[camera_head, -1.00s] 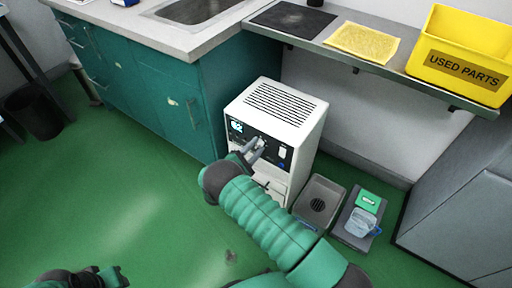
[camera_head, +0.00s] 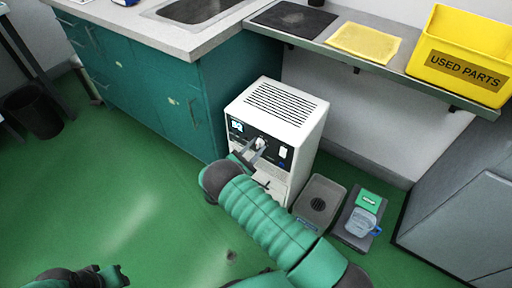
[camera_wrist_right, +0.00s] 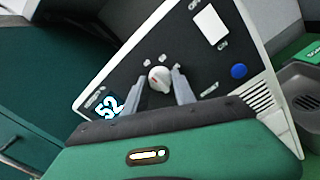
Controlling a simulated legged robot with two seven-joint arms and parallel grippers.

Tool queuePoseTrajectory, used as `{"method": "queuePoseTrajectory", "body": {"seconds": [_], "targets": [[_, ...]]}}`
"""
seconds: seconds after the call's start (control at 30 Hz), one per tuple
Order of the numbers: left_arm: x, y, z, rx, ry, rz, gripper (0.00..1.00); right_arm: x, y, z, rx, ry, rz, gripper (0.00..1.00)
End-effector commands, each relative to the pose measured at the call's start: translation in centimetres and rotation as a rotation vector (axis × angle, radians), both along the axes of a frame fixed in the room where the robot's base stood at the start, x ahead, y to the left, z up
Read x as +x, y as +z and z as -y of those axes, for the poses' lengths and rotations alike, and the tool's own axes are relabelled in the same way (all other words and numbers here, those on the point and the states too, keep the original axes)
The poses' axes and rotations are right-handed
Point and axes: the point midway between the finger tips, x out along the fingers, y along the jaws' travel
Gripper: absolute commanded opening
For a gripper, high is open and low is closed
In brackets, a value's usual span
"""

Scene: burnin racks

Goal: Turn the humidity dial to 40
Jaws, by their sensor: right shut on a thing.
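The white dehumidifier-like unit (camera_head: 283,103) stands on the green floor against the teal cabinet. Its black front panel carries a white round humidity dial (camera_wrist_right: 159,79), a display (camera_wrist_right: 109,107) reading 52, a white on/off switch (camera_wrist_right: 211,26) and a blue button (camera_wrist_right: 239,71). My right gripper (camera_head: 258,146) is at the panel; in the wrist view its two fingers (camera_wrist_right: 170,88) lie on either side of the dial and are shut on it. The dial's small scale marks are too blurred to read. My left gripper (camera_head: 112,275) is low at the lower left, away from the unit; its finger opening is unclear.
A grey drain tray (camera_head: 319,201) and a dark scale-like tray (camera_head: 340,232) holding a clear container (camera_head: 362,222) sit on the floor right of the unit. A shelf (camera_head: 392,72) with a yellow bin (camera_head: 463,55) overhangs behind.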

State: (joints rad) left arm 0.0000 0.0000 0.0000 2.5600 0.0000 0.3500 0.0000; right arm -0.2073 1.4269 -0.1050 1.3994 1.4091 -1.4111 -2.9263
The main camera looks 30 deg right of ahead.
Motion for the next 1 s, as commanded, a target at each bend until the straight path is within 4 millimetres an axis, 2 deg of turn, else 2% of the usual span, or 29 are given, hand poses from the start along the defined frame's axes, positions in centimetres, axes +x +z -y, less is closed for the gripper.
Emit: {"method": "queuePoseTrajectory", "body": {"seconds": [0.17,0.2,0.33,0.6,0.73,0.87,1.0], "targets": [[0.0,0.0,0.0,0.000,0.000,0.000,0.32,0.0,-0.3,-0.3,0.007,0.005,-0.005,0.00],[0.0,0.0,0.0,0.000,0.000,0.000,0.32,0.0,-0.3,-0.3,0.006,0.004,-0.005,0.37],[0.0,0.0,0.0,0.000,0.000,0.000,0.32,0.0,-0.2,-0.1,0.005,0.002,-0.002,0.53],[0.0,0.0,0.0,0.000,0.000,0.000,0.32,-0.1,0.0,-0.1,0.002,0.000,0.000,0.53],[0.0,0.4,0.0,0.000,0.000,0.000,0.32,-0.4,0.1,-0.9,0.002,0.001,0.000,0.53],[0.0,1.2,0.0,0.000,0.000,0.000,0.32,-1.4,0.2,-3.6,0.002,0.004,-0.001,0.53],[0.0,2.1,0.0,0.000,0.000,0.000,0.32,-3.0,0.2,-7.4,0.002,0.004,-0.001,0.53]]}}
